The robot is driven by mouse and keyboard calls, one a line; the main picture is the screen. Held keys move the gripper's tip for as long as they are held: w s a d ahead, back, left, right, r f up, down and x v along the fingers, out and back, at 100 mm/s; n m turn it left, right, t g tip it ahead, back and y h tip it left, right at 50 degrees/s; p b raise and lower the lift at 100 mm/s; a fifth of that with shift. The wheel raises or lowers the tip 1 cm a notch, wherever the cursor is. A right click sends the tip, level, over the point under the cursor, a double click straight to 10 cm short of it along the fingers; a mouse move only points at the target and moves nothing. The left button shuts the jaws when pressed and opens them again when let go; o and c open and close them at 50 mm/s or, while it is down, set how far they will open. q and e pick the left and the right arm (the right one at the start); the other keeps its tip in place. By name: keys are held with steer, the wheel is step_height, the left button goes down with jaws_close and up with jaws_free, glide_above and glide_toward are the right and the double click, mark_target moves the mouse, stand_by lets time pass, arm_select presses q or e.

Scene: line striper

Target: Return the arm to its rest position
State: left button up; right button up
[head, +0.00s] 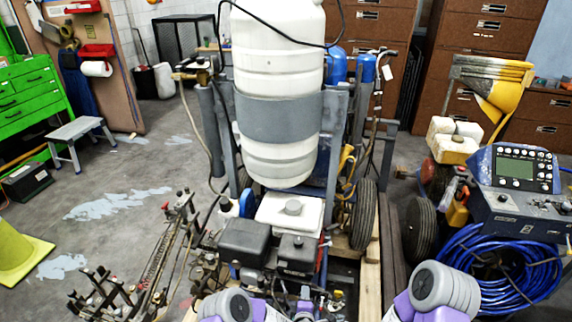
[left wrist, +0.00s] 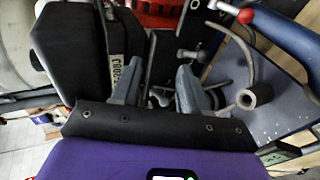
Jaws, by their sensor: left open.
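My left gripper (left wrist: 157,92) shows in the left wrist view with its two grey fingers apart. I see nothing clamped between them; dark machine parts and a metal rod lie beyond. In the head view, grey and purple parts of my arms come in at the bottom edge, in front of the line striper's engine (head: 297,258). The line striper's white tank (head: 278,100) stands upright behind the engine. A black engine cover (left wrist: 85,55) is close to the left finger in the left wrist view. My right gripper cannot be made out.
A hose and rod rack (head: 170,255) stands left of the engine. Blue coiled hose (head: 500,270) and a control console (head: 515,170) are at the right. A step stool (head: 80,130) and a yellow-green cone (head: 18,250) are at the left.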

arm_select(q)
steer(key=s+a+r+m+g+h+p, duration=0.1)
steer(key=s+a+m+g, duration=0.3)
steer(key=s, duration=0.6)
steer(key=s+a+r+m+g+h+p, duration=0.1)
steer(key=s+a+r+m+g+p, duration=0.1)
steer(key=s+a, duration=0.5)
steer(key=s+a+r+m+g+h+p, duration=0.1)
steer(key=s+a+r+m+g, duration=0.2)
steer(key=s, duration=1)
steer(key=a+m+g, duration=0.2)
steer(key=m+g, duration=0.1)
steer(key=m, duration=0.2)
steer(key=shift+a+g+p, duration=0.15)
steer(key=shift+g+p, duration=0.15)
steer(key=shift+g, duration=0.1)
arm_select(e)
step_height(320, 180, up, 5)
steer(key=shift+r, duration=0.2)
